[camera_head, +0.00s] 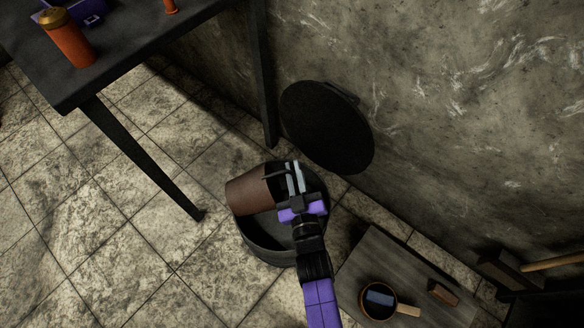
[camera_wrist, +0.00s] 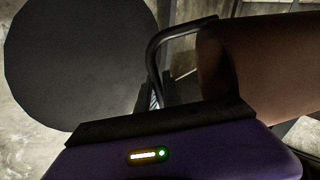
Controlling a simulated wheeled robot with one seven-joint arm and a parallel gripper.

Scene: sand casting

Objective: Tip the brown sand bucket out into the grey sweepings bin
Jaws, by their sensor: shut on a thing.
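The brown sand bucket (camera_head: 248,192) is tilted on its side over the dark grey sweepings bin (camera_head: 262,243) in the head view. Its narrower-looking end points left and its other end is close to my gripper (camera_head: 294,178). My gripper is shut on the bucket's dark handle, which shows as a bent bar (camera_wrist: 158,45) in the wrist view. The bucket's brown side (camera_wrist: 265,65) fills the right of the wrist view. The bin stands on the floor, and its inside is mostly hidden by the bucket and my arm. I cannot see any sand falling.
A round black lid (camera_head: 327,127) leans on the wall behind the bin. A dark table (camera_head: 130,60) with an orange canister (camera_head: 68,40) stands at upper left. A low grey board (camera_head: 372,255) at lower right holds a pan (camera_head: 378,312). Tiled floor lies clear at left.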

